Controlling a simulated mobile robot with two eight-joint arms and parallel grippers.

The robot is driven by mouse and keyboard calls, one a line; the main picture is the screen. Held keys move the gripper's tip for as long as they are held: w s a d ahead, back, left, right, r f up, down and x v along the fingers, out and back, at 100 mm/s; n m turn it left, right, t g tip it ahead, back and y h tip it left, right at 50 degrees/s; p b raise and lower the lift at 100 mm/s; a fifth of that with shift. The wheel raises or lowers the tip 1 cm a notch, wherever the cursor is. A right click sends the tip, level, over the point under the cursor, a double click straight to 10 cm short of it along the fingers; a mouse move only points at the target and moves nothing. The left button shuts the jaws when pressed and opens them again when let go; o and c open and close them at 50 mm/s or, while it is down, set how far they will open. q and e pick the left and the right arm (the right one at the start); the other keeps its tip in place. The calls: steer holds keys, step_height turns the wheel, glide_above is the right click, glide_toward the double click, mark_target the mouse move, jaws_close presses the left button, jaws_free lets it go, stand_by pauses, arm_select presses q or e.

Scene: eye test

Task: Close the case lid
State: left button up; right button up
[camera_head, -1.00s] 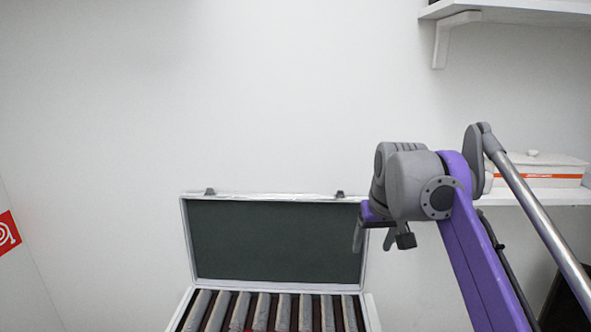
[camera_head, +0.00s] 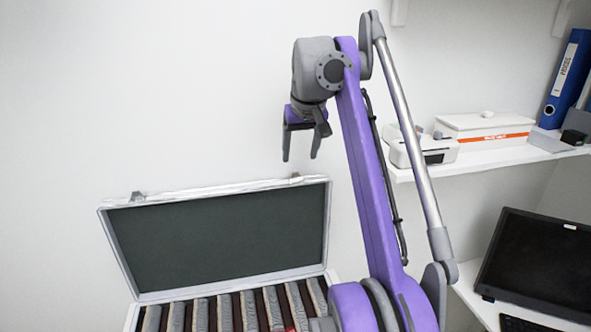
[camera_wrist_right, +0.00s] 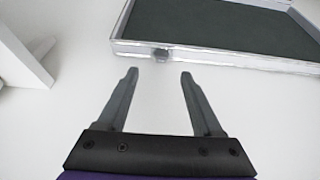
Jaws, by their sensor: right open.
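The case lid (camera_head: 225,238) stands raised, with a silver frame and dark green lining, at the lower left of the head view. Two latches sit on its top edge. The case body (camera_head: 134,316) below holds several grey bars in a row and is cut off by the picture's bottom. My right gripper (camera_head: 300,158) is open and empty, pointing down just above the lid's top right corner. In the right wrist view the open fingers (camera_wrist_right: 158,72) point toward the lid's edge (camera_wrist_right: 215,58) and a latch, apart from them. My left gripper is not in view.
A shelf (camera_head: 490,158) at right carries a white box (camera_head: 483,125) with an orange stripe, a small white device (camera_head: 425,150) and a blue binder (camera_head: 567,78). A dark laptop (camera_head: 540,262) stands lower right. The wall left of my arm is bare.

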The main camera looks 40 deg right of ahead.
mark_target(296, 173)
steer(key=x, duration=0.5)
steer(key=shift+w+f+b, duration=0.2)
steer(key=shift+b, duration=0.2)
steer(key=shift+d+f, duration=0.15)
steer(key=shift+f, duration=0.55)
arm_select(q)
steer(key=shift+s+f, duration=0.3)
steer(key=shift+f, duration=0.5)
arm_select(e)
steer(key=shift+w, duration=0.35)
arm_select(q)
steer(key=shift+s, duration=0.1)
arm_select(e)
steer(key=shift+s, duration=0.1)
jaws_close()
